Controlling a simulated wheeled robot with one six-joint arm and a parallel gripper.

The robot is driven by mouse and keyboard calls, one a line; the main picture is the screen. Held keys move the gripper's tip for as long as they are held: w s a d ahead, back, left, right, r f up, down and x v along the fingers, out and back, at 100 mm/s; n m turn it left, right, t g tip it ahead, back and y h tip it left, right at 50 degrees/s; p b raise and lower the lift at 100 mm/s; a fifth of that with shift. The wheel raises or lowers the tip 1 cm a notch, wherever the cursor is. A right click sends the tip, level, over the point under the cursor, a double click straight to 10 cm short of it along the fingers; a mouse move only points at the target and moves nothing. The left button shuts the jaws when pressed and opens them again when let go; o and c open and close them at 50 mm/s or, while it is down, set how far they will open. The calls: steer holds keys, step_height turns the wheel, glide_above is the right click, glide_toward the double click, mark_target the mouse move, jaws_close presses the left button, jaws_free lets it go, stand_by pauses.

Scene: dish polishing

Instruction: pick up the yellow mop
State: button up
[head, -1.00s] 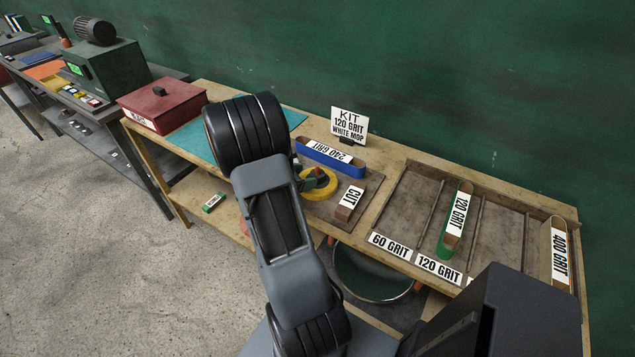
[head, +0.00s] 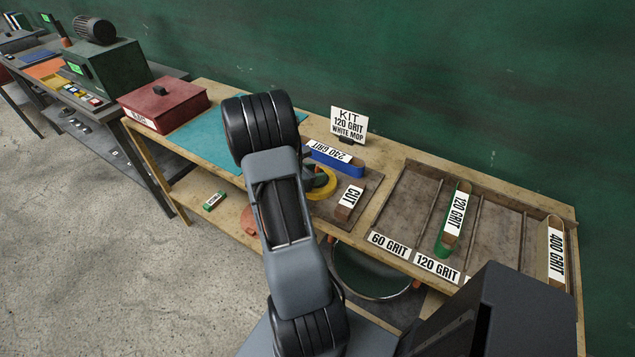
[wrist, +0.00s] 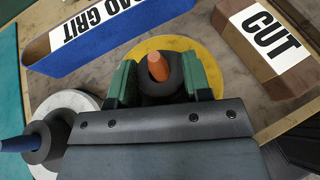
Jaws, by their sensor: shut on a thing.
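The yellow mop (wrist: 180,43) is a flat yellow disc with a dark hub and an orange tapered tip. In the wrist view my gripper (wrist: 159,80) is shut on its hub, with a green finger pad on each side. In the head view the yellow mop (head: 326,188) shows only in part beside my arm, over the brown board. I cannot tell whether the mop touches the board.
A white mop (wrist: 66,101) with a blue tip lies close at left in the wrist view. The blue 240 grit belt (head: 345,165) and brown CUT bar (head: 346,206) are near. A red box (head: 165,103) and divided tray (head: 400,210) flank the work area.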

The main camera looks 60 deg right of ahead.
steer(key=c, duration=0.4)
